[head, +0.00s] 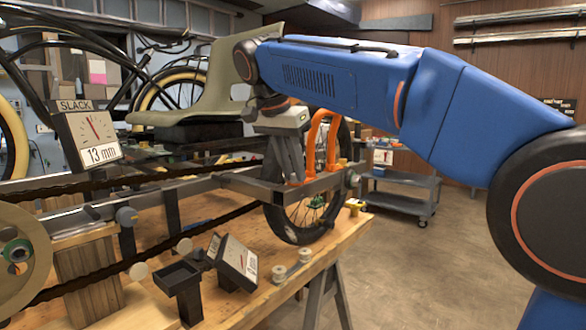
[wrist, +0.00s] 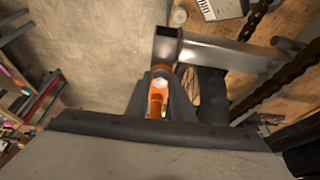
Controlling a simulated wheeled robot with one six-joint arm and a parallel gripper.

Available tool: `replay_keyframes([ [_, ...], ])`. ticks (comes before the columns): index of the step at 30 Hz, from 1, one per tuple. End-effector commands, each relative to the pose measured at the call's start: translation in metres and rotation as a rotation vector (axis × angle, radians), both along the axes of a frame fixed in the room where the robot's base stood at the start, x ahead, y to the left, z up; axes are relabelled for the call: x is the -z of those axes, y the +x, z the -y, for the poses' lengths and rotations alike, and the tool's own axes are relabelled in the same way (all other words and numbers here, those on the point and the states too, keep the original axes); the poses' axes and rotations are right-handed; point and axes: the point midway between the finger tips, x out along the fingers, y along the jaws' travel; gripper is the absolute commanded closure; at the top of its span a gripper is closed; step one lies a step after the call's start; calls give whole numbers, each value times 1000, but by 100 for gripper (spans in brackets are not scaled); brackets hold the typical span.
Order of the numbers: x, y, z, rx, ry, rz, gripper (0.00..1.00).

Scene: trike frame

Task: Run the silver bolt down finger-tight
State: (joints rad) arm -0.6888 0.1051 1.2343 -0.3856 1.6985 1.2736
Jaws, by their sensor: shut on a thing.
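My gripper (head: 288,178) points down at the frame's grey tube (head: 318,186), its fingers close together next to the foot of the orange bracket (head: 322,140). In the wrist view, the dark fingers of my gripper (wrist: 159,95) stand on either side of a pale, silvery head, which looks like the silver bolt (wrist: 158,84). Orange shows around and below this head, between the fingers. The bolt's shank is hidden, and I cannot tell how far in it sits. In the head view the fingers hide the bolt.
A dial marked SLACK (head: 92,135) reads 13 mm at the left. A second gauge (head: 238,262), a small black tray (head: 178,277) and pale spools (head: 292,264) are on the wooden bench (head: 225,300). A wheel (head: 300,222) stands behind the tube. A grey cart (head: 400,190) stands beyond; the floor right of the bench is clear.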

Motion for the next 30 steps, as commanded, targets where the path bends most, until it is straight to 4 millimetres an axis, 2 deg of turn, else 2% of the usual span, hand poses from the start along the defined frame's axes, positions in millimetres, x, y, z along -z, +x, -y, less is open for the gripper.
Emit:
replay_keyframes([
  [4, 4, 1, 0, 12, -5, -8, 100],
  [11, 4, 2, -1, 143, -6, -7, 100],
  [20, 4, 2, -1, 163, -7, -8, 100],
  [25, 4, 3, -2, 273, -7, -8, 100],
  [30, 4, 3, -2, 302, -6, -8, 100],
])
